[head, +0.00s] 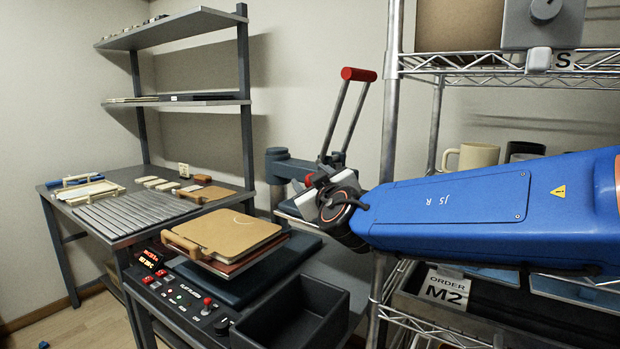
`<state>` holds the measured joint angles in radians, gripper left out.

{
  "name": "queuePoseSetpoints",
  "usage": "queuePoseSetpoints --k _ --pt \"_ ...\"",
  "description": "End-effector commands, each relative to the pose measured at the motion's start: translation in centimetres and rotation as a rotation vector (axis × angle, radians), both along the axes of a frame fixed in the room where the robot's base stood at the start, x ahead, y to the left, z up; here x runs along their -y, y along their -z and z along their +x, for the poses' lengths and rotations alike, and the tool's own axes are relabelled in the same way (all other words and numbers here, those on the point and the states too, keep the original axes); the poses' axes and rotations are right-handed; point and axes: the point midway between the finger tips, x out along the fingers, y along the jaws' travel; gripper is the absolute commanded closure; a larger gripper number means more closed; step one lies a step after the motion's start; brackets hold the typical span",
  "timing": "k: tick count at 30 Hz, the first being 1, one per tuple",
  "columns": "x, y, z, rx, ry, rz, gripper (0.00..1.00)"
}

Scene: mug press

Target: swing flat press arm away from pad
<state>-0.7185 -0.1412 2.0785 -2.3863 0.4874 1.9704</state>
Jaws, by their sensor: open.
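The flat press stands low in the middle of the head view, with a control panel (190,300) in front and a dark blue pad (300,250). A tan board with a wooden handle (225,232) lies stacked over the pad on a reddish layer. The press arm (292,167) reaches right from a dark round post behind the pad. Two grey rods rise from behind my gripper to a red handle grip (359,74). My gripper (318,184) is open and overlaps the rods' lower ends; I cannot tell if it touches them. It hides much of the press head.
A dark open bin (293,312) stands in front of the pad. A wire rack (390,120) with mugs (471,157) stands right, close behind my arm. A table with a slatted mat (130,215) and shelves is at left. Open floor shows lower left.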

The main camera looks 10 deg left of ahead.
Motion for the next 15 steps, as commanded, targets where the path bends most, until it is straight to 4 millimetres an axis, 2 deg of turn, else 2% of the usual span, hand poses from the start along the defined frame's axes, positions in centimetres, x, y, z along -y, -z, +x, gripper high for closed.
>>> queuePoseSetpoints --k 15 --pt "3.3 0.0 -8.1 0.000 -0.003 0.003 0.49"
